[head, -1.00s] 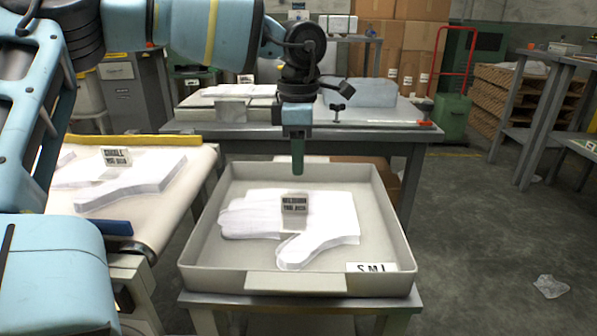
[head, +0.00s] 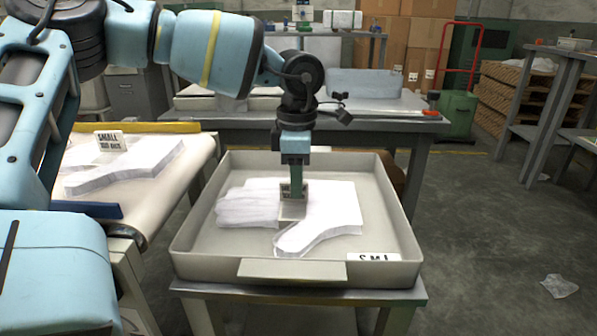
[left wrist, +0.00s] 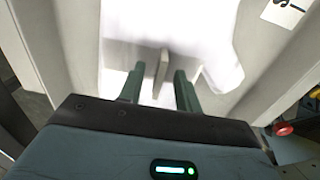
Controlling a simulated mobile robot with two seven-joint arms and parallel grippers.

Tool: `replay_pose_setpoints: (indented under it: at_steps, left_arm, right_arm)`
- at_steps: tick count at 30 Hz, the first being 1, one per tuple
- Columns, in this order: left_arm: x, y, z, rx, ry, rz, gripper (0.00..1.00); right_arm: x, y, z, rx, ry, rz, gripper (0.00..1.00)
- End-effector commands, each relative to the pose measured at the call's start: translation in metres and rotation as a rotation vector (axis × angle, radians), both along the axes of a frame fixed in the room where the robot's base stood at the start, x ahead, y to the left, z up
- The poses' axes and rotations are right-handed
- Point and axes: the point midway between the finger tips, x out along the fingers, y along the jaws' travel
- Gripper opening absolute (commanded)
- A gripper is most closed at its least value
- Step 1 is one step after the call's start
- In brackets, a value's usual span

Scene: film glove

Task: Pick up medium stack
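The medium stack (head: 330,208) is a pile of white glove-shaped sheets lying flat in a grey tray (head: 188,240). A small upright label card (head: 285,190) stands on it, now partly hidden by my left gripper. My left gripper (head: 297,188) points straight down over the middle of the stack. In the left wrist view the left gripper (left wrist: 158,88) is open, with its two fingers apart on either side of the thin card (left wrist: 163,66). A clear gap shows between card and fingers. The stack fills the bright area beyond them (left wrist: 205,50).
The small stack (head: 135,160) with its label lies on a conveyor (head: 185,185) at the left. The tray has raised walls and an S M L label (head: 373,257) at its front right. A grey workbench (head: 380,128) stands behind; the floor at right is mostly open.

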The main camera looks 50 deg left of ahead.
Motion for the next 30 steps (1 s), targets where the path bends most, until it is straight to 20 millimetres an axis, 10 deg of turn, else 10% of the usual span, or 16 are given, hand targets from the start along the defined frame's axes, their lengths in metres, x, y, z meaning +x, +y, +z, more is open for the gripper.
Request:
replay_pose_setpoints:
  at_steps: [10, 30]
  left_arm:
    - [0.000, 0.000, 0.001, 0.000, 0.000, 0.000, 0.00]
    - [0.000, 0.000, 0.030, 0.000, -0.006, 0.000, 0.00]
  right_arm:
    - [0.000, 0.000, 0.001, 0.000, 0.000, 0.000, 0.36]
    - [0.002, 0.000, 0.011, 0.000, -0.009, 0.000, 0.36]
